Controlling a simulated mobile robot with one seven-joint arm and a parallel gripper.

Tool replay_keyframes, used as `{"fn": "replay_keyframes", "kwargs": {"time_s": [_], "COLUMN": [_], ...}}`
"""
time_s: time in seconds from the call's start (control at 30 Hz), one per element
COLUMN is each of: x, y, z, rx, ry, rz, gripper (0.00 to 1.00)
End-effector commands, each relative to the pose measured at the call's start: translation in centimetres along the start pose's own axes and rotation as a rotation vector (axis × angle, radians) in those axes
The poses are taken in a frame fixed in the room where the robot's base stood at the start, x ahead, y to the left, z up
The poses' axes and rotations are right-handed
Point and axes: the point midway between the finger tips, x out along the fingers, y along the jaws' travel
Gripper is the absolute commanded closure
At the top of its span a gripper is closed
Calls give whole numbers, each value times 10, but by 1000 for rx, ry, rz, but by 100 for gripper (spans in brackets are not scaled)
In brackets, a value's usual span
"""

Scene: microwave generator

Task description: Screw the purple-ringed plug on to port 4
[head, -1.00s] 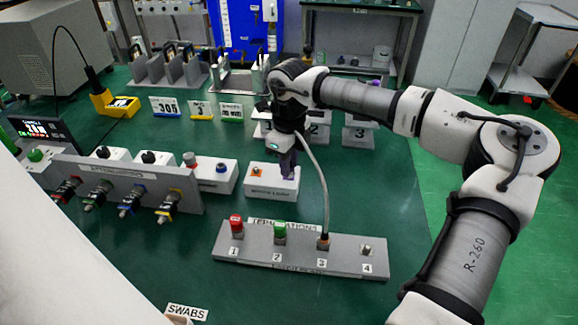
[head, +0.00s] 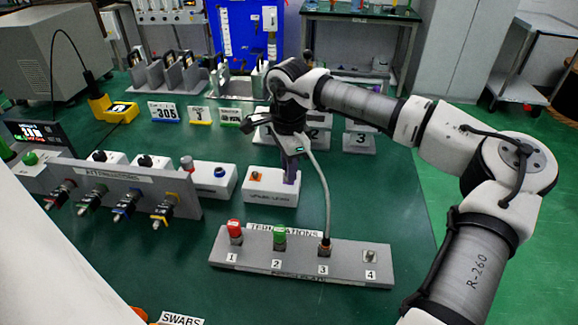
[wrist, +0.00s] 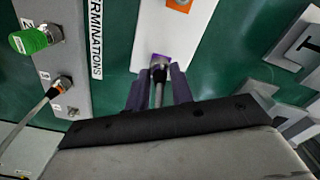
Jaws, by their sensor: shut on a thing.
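The purple-ringed plug (wrist: 159,63) sits upright at the white block (head: 256,197), with its purple ring against the block. My gripper (head: 291,172) is over the right part of this block, its purple fingers closed about the plug's body and cable. It also shows in the wrist view (wrist: 158,92). Port 4 (head: 370,257) is a bare metal stud at the right end of the grey terminations plate (head: 345,273); it also shows in the wrist view (wrist: 72,112). The plug's seating in the block is too small to tell.
Port 3 (head: 324,247) carries a connector with a grey cable rising close to my gripper. Ports 1 and 2 hold a red cap (head: 235,229) and a green cap (head: 279,235). The attenuator panel (head: 115,188) stands left. Green bench right of the plate is clear.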

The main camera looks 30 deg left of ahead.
Motion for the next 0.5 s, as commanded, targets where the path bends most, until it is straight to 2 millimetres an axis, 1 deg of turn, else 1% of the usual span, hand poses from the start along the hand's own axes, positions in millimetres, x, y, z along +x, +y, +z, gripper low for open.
{"fn": "replay_keyframes", "kwargs": {"time_s": [0.2,0.5], "x": [0,-1], "y": [0,0], "z": [0,0], "rx": [-115,-183], "ry": [0,0], "rz": [-1,-1], "gripper": [100,100]}}
